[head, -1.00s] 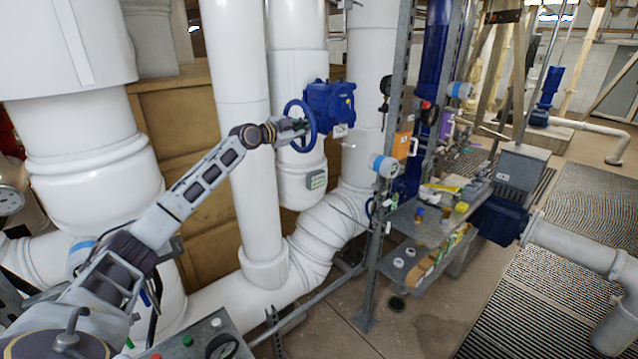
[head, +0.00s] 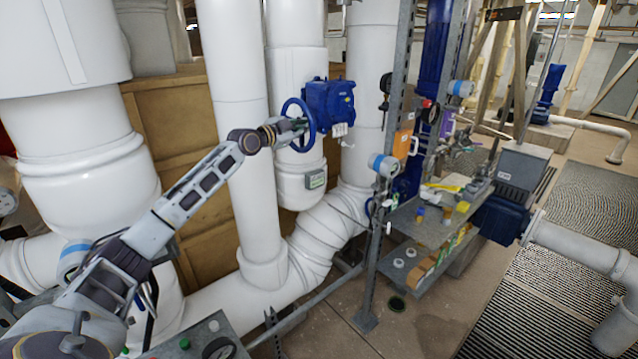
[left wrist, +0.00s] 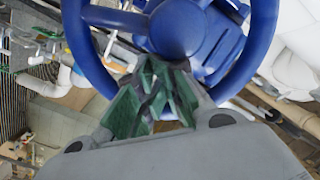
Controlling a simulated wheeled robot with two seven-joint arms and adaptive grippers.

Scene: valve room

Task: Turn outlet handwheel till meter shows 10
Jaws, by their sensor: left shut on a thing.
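The blue handwheel (head: 287,113) is on the blue valve gearbox (head: 330,102), on a white vertical pipe. My left gripper (head: 298,126) is at the wheel's rim. In the left wrist view, its green-padded fingers (left wrist: 155,95) are shut on the handwheel (left wrist: 265,35) at the near side of the rim, below the hub. The fingers hide that part of the rim. A small box with a greenish face (head: 316,180) is on the pipe below the valve; I cannot tell whether it is the meter, and its face is too small to read. My right gripper is out of view.
White pipes (head: 240,130) stand close to my left arm. A metal post (head: 385,210) and shelves with small parts (head: 430,232) stand right of the valve. A panel with a dial (head: 218,349) is at the bottom edge. Bare floor (head: 320,325) lies in front.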

